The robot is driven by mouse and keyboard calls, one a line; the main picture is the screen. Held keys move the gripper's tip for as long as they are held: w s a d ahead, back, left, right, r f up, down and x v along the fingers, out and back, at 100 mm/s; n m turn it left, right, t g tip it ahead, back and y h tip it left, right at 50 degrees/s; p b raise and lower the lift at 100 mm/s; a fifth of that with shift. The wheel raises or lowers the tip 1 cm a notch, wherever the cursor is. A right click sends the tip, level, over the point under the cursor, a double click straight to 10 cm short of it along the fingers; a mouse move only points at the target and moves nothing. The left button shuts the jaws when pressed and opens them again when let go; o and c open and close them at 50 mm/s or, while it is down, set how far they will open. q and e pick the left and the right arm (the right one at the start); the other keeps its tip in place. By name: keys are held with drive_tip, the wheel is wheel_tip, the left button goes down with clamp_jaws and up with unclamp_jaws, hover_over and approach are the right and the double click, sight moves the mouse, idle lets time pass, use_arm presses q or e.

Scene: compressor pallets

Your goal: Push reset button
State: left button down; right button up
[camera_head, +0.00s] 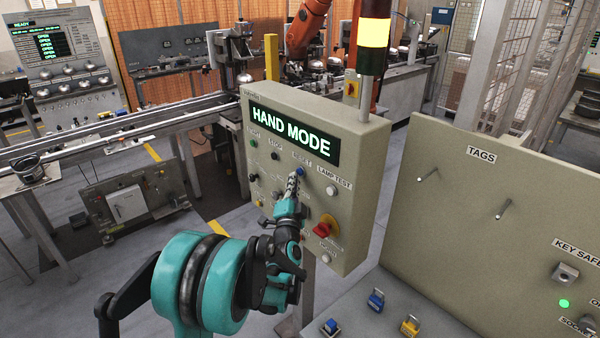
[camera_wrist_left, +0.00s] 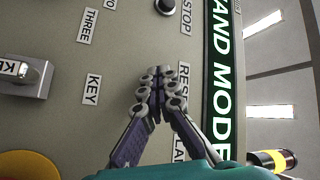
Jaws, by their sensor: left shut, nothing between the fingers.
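The control panel (camera_head: 262,101) is a beige box with a lit "HAND MODE" display (camera_head: 293,135). The blue reset button (camera_head: 300,171) sits under the RESET label, below the display. My left gripper (camera_head: 293,182) is shut and empty, its fingertips right at the lower left of the blue button. I cannot tell whether they touch it. In the left wrist view the closed fingertips (camera_wrist_left: 156,76) are beside the partly covered RESET label (camera_wrist_left: 184,88), and the button is hidden behind the fingers. My right gripper is not in view.
A black STOP button (camera_head: 275,156), a white lamp test button (camera_head: 331,190) and a red rotary switch (camera_head: 326,229) are close by on the panel. A beige tags board (camera_head: 440,215) stands to the right. Padlocks (camera_head: 376,300) lie on the surface below.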

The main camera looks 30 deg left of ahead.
use_arm(q)
drive_tip(key=shift+s+a, duration=0.2)
drive_tip(key=shift+s, duration=0.35)
drive_tip(key=s, duration=0.1)
drive_tip(key=s+a, duration=0.1)
drive_tip(key=s, duration=0.1)
drive_tip(key=s+a, duration=0.1)
drive_tip(key=s, duration=0.1)
drive_tip(key=shift+s+a+b, duration=0.15)
drive_tip(key=shift+s+b, duration=0.1)
drive_tip(key=shift+b, duration=0.15)
idle(0.6)
drive_tip(key=s+d+f+n+g+h, duration=0.1)
drive_tip(key=s+d+f+g+h, duration=0.15)
drive_tip(key=d, duration=0.35)
drive_tip(key=s+d+f+n+g+h, duration=0.1)
drive_tip(key=s+d+f+g+h, duration=0.15)
drive_tip(key=d, duration=0.45)
drive_tip(key=s+d+f+n+g+h+b, duration=0.1)
drive_tip(key=s+d+f+n+g, duration=0.1)
drive_tip(key=s, duration=0.8)
drive_tip(key=s+d+f+n+g+h, duration=0.1)
drive_tip(key=s+d+f+n+g, duration=0.2)
drive_tip(key=s+d+f+g, duration=0.2)
drive_tip(key=s+d+f, duration=0.1)
drive_tip(key=s+f, duration=0.2)
drive_tip(key=s, duration=0.2)
drive_tip(key=shift+s+d+h+b, duration=0.3)
drive_tip(key=shift+s+h+b, duration=0.05)
drive_tip(key=shift+h, duration=0.05)
